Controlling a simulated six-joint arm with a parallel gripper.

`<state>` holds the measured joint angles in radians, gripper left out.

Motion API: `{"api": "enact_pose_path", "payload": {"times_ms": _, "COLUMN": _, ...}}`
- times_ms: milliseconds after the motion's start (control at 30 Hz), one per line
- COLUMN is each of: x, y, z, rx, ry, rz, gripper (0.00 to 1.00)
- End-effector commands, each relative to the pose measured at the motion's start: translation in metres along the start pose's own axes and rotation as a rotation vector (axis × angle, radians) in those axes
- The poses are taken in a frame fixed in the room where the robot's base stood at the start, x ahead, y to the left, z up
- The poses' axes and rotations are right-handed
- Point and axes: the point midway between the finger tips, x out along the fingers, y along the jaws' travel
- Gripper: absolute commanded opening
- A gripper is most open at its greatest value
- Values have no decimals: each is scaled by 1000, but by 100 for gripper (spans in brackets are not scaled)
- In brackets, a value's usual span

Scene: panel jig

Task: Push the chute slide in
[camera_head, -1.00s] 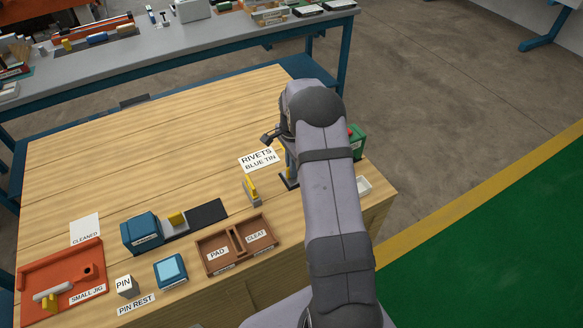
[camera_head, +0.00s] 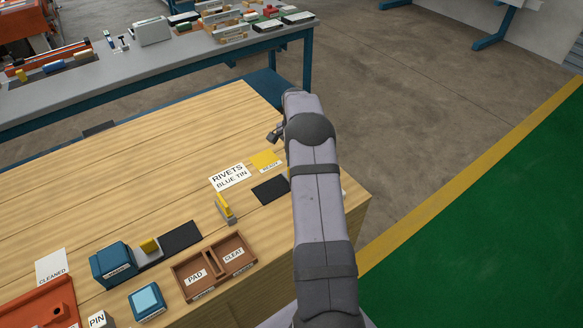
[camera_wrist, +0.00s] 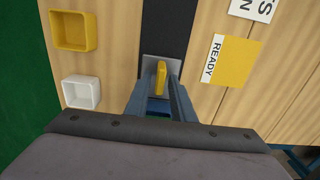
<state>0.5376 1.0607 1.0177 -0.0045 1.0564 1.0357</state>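In the wrist view an upright yellow tab (camera_wrist: 161,76) stands on a light grey slide plate (camera_wrist: 149,66) at the near end of a black strip (camera_wrist: 166,28). My gripper (camera_wrist: 160,82) is above it, with one finger on each side of the tab and gaps visible between; it looks open. Part of a blue body shows low between the fingers; the rest of it is hidden by my gripper. In the head view the black strip (camera_head: 269,190) shows left of my arm, which hides the tab and my fingertips.
A yellow READY card (camera_wrist: 234,62) lies right of the strip. A yellow tray (camera_wrist: 73,30) and a white tray (camera_wrist: 82,93) lie left. In the head view, a blue box (camera_head: 112,262) with another yellow-tabbed slide and a brown two-part tray (camera_head: 190,282) stand near the front.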

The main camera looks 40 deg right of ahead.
Motion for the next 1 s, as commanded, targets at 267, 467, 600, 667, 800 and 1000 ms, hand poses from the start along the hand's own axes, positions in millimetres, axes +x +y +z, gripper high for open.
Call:
{"api": "enact_pose_path", "payload": {"times_ms": 267, "x": 1, "y": 0, "z": 2, "rx": 0, "ry": -5, "rz": 3, "gripper": 28}}
{"api": "enact_pose_path", "payload": {"times_ms": 467, "x": -7, "y": 0, "z": 2, "rx": 0, "ry": -4, "rz": 1, "gripper": 28}}
{"api": "enact_pose_path", "payload": {"times_ms": 600, "x": -23, "y": 0, "z": 2, "rx": 0, "ry": -3, "rz": -1, "gripper": 28}}
{"api": "enact_pose_path", "payload": {"times_ms": 667, "x": -31, "y": -1, "z": 2, "rx": 0, "ry": -2, "rz": -2, "gripper": 28}}
{"api": "enact_pose_path", "payload": {"times_ms": 800, "x": -51, "y": 0, "z": 1, "rx": 0, "ry": -2, "rz": -1, "gripper": 28}}
{"api": "enact_pose_path", "payload": {"times_ms": 1000, "x": -69, "y": 0, "z": 1, "rx": 0, "ry": -3, "rz": 1, "gripper": 28}}
